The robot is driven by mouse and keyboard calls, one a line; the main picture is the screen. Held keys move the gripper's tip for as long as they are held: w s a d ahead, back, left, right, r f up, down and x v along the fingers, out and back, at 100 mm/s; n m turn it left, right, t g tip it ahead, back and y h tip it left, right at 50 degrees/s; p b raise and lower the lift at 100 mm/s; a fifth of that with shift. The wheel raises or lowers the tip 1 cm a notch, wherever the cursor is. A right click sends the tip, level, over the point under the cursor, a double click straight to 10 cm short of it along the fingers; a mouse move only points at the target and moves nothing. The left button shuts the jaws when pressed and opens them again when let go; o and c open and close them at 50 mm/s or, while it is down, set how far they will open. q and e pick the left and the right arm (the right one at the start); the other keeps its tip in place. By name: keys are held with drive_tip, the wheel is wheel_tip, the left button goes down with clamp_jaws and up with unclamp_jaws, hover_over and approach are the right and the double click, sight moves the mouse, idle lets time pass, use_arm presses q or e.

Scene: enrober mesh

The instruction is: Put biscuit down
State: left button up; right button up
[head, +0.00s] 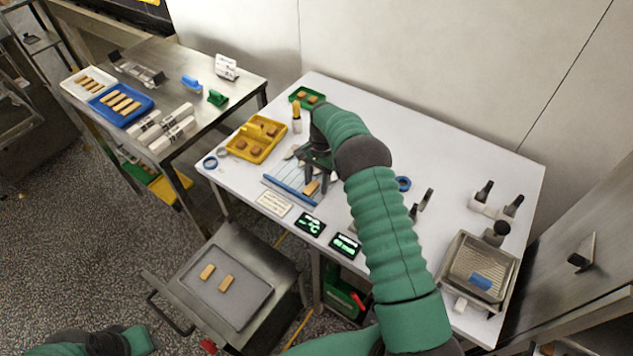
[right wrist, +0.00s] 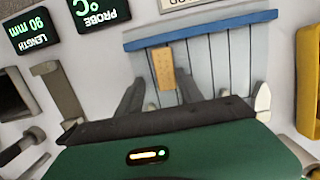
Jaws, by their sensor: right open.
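A tan biscuit (head: 311,188) lies on a grey slatted board (head: 291,188) with a blue front bar (head: 290,191). The right wrist view shows the same biscuit (right wrist: 163,67) lengthwise on the slats of the board (right wrist: 220,65), just behind the blue bar (right wrist: 200,30). My right gripper (head: 316,170) is over the board and open. In the right wrist view its dark fingers (right wrist: 160,88) are apart, on either side of the biscuit's near end, with visible gaps. My left gripper is not in view; only part of the left arm shows at bottom left.
A grey tray (head: 227,288) below the table holds two biscuits. A yellow tray (head: 237,152) and small green tray (head: 297,91) stand left and behind. Two displays (head: 310,224) lie in front. A metal basin (head: 462,252) is at right. Biscuit trays are on the left table.

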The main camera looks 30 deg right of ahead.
sight(318, 182)
drive_tip(key=shift+w+a+r, duration=0.1)
drive_tip(key=shift+w+a, duration=0.1)
drive_tip(key=shift+a, duration=0.6)
drive_tip(key=shift+r, duration=0.2)
wheel_tip(318, 182, up, 12)
drive_tip(key=d+b, duration=0.1)
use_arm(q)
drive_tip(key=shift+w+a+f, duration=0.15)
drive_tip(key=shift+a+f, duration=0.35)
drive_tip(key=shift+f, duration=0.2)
use_arm(e)
drive_tip(key=s+a+f+n+t, duration=0.1)
drive_tip(key=s+a+n, duration=0.5)
drive_tip(key=s, duration=0.6)
drive_tip(key=s+a+f+n+t+h, duration=0.1)
drive_tip(key=s+a+n+t, duration=0.1)
drive_tip(key=s+a+n, duration=0.5)
drive_tip(key=s+a, duration=0.4)
drive_tip(key=s, duration=0.1)
drive_tip(key=shift+s+n+h, duration=0.15)
drive_tip(key=shift+n+h, duration=0.15)
